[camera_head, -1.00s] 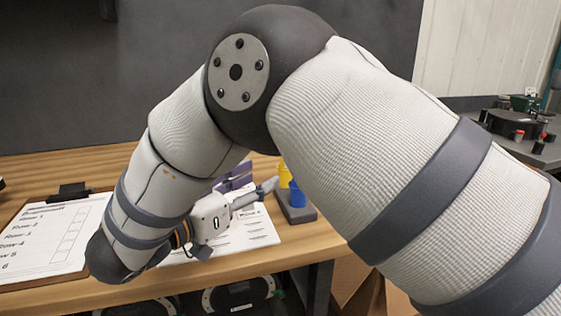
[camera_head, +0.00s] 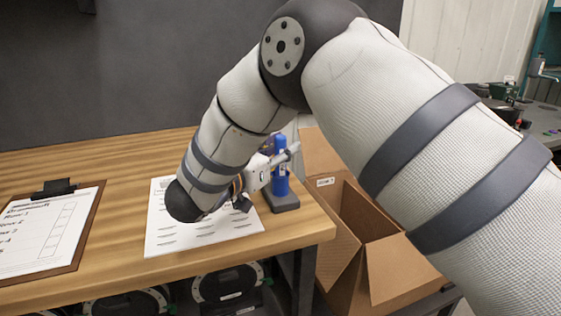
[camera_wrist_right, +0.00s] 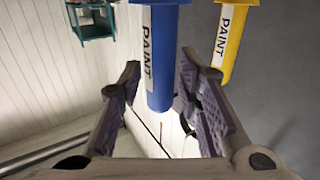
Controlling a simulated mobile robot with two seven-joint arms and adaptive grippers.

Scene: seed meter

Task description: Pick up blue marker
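The blue marker (camera_head: 281,184) stands upright in a small dark grey stand (camera_head: 286,203) near the table's right end. My right gripper (camera_head: 289,155) is level with its upper part, and a finger crosses in front of it. In the right wrist view the blue marker (camera_wrist_right: 162,60), labelled PAINT, shows between the two open fingers of my right gripper (camera_wrist_right: 159,72). A gap shows on each side of it. A yellow marker (camera_wrist_right: 231,42) is right of it in the wrist view and hidden in the head view. My left gripper is not in view.
A printed sheet (camera_head: 190,235) lies under my right forearm. A clipboard (camera_head: 88,228) lies at the left. An open cardboard box (camera_head: 345,262) stands below the table's right edge. Dark reels (camera_head: 225,285) sit under the table. The back left tabletop is clear.

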